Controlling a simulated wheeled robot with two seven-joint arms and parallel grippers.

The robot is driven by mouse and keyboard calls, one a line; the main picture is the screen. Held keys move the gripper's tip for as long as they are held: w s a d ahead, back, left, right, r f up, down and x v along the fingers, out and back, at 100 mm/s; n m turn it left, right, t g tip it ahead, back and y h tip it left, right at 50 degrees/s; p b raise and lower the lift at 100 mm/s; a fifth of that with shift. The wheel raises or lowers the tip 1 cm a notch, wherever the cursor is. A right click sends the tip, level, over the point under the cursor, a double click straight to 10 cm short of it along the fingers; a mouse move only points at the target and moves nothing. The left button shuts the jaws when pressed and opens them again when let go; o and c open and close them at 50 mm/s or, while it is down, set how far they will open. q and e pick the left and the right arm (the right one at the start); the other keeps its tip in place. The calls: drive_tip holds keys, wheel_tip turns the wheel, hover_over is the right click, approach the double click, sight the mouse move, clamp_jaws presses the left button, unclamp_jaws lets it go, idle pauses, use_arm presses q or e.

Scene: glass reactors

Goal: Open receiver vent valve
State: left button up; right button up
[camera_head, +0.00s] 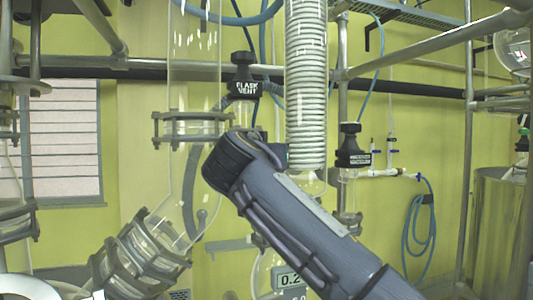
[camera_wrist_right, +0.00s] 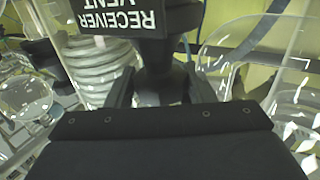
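The receiver vent valve (camera_wrist_right: 120,14) is close in front of the right wrist camera, with its black label reading upside down. Its dark stem lies between the two fingers of my right gripper (camera_wrist_right: 160,78). The fingers stand apart on either side; whether their tips press on it is not clear, black on black. In the head view a black valve head (camera_head: 352,157) with a label too small to read stands right of the coiled condenser. My right arm crosses the middle there and its gripper is hidden. My left gripper is not in view.
The flask vent valve (camera_head: 243,82) stands left of the coiled glass condenser (camera_head: 306,85). A wide glass column (camera_head: 195,70) is further left. Metal frame bars (camera_head: 468,150) surround the glassware. A blue hose (camera_head: 420,225) hangs on the wall at right.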

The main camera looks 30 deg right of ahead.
drive_tip(key=c, duration=0.5)
drive_tip(key=shift+o, duration=0.2)
drive_tip(key=shift+s+d+f+n+t+y+b, duration=0.1)
drive_tip(key=shift+f+n+t+y+b, duration=0.05)
drive_tip(key=shift+n+t+y+b, duration=0.4)
drive_tip(key=shift+n+t+y, duration=0.55)
drive_tip(key=shift+y, duration=0.4)
drive_tip(key=shift+n+t+y, duration=0.5)
drive_tip(key=shift+n+y, duration=0.2)
drive_tip(key=shift+y, duration=0.1)
drive_tip(key=n+y+p, duration=0.1)
drive_tip(key=y, duration=0.1)
drive_tip(key=n+t+y, duration=0.1)
drive_tip(key=shift+r+n+y+p, duration=0.3)
drive_tip(key=shift+r+y+p, duration=0.05)
drive_tip(key=shift+y, duration=0.05)
drive_tip(key=shift+n+y+p, duration=0.3)
drive_tip(key=shift+y+p, duration=0.5)
drive_tip(key=shift+p, duration=0.1)
drive_tip(key=shift+f+n+t+y+p, duration=0.2)
drive_tip(key=shift+n+t+y+p, duration=0.1)
drive_tip(key=shift+n+y+p, duration=0.45)
